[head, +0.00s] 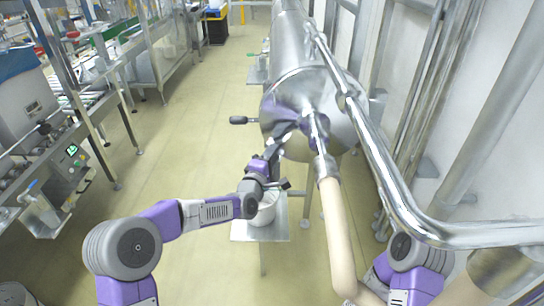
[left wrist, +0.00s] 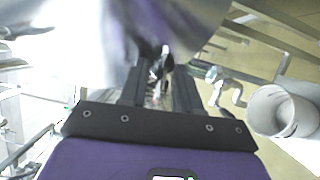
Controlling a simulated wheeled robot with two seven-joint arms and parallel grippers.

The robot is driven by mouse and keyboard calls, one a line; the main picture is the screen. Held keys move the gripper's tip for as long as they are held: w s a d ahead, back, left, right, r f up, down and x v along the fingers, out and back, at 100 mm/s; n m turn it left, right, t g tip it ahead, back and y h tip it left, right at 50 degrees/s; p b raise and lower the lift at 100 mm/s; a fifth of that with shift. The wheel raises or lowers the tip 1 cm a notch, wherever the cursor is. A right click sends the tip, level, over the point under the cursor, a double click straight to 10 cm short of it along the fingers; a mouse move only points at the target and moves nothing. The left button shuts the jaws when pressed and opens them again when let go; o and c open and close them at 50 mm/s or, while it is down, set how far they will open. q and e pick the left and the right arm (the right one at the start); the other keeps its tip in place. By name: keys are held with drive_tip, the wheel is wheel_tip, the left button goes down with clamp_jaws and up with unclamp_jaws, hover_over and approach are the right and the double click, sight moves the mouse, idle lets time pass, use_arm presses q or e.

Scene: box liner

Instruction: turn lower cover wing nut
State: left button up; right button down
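A shiny steel cylindrical tank (head: 300,85) with a domed end cover (head: 300,105) lies lengthwise ahead in the head view. My left gripper (head: 272,150) is at the lower part of this cover. In the left wrist view its two dark fingers (left wrist: 160,82) stand apart with a visible gap between them. Small dark and metallic parts show close to the fingertips, just below the blurred steel surface. I cannot make out the lower wing nut clearly, nor whether the fingers touch it. My right gripper is out of view; only part of the right arm shows.
A white bucket (head: 264,208) stands on a small steel platform (head: 240,231) below the cover; the bucket also shows in the left wrist view (left wrist: 268,112). A thick steel pipe (head: 385,185) runs along the right.

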use_arm(q)
clamp_jaws()
drive_tip(key=shift+d+r+m+g+y+p, duration=0.15)
drive_tip(key=shift+m+g+y+p, duration=0.7)
drive_tip(key=shift+m+p, duration=2)
drive_tip(key=shift+d+r+m+g+y+p, duration=0.1)
drive_tip(key=shift+m+g+y+p, duration=0.2)
drive_tip(key=shift+m+y+p, duration=2.45)
drive_tip(key=shift+d+r+m+g+h+p, duration=0.15)
drive_tip(key=shift+m+g+p, duration=0.9)
drive_tip(key=shift+p, duration=3.35)
drive_tip(key=shift+a+m+t, duration=0.1)
drive_tip(key=shift+m+t, duration=0.35)
drive_tip(key=shift+t, duration=0.05)
